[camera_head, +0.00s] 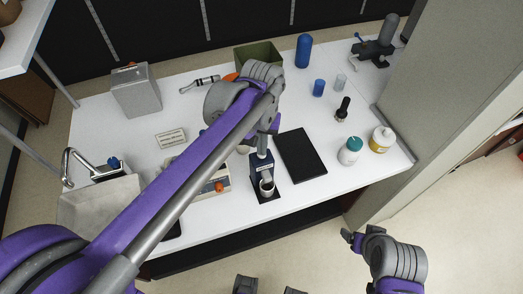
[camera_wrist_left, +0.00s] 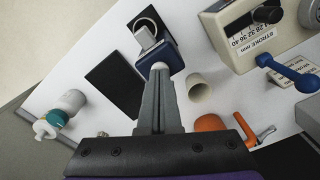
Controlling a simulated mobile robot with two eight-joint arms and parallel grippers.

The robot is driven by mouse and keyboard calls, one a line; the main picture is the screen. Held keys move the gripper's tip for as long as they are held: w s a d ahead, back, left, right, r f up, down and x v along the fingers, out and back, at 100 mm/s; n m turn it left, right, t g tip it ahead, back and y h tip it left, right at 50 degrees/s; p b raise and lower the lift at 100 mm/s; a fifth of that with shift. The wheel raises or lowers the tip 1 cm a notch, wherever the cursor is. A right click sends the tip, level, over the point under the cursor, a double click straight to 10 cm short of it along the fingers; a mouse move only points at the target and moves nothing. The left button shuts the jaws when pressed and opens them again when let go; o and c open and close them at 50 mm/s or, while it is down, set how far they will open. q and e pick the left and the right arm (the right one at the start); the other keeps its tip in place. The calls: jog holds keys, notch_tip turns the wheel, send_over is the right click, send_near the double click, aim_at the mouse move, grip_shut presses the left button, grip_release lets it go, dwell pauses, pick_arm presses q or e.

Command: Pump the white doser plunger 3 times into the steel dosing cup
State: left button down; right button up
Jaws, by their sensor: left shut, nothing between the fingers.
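The blue doser (camera_head: 261,166) stands near the front edge of the white table; its body also shows in the left wrist view (camera_wrist_left: 158,55). The steel dosing cup (camera_head: 266,188) is at its front on a small dark mat, and its round rim shows in the wrist view (camera_wrist_left: 146,20). The white plunger (camera_wrist_left: 161,67) shows as a small pale knob right at my left fingertips; touching or just apart, I cannot tell. My left gripper (camera_head: 270,131) is over the doser, shut and empty, its fingers (camera_wrist_left: 160,78) together. My right gripper (camera_head: 352,239) is low at right, off the table.
A black flat pad (camera_head: 301,155) lies right of the doser. A beige boxed device with a dial (camera_wrist_left: 255,28) and a pale cup (camera_wrist_left: 200,87) are close by in the wrist view.

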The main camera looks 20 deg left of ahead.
pick_arm(q)
jog(key=shift+r+p, duration=1.45)
jog(key=shift+r, duration=1)
pick_arm(e)
jog(key=r, duration=0.2)
jog(key=w+r, duration=0.1)
jog(key=shift+w+r, duration=0.15)
jog(key=shift+r, duration=0.25)
pick_arm(q)
jog(key=shift+f, duration=0.15)
pick_arm(e)
jog(key=shift+f, duration=0.1)
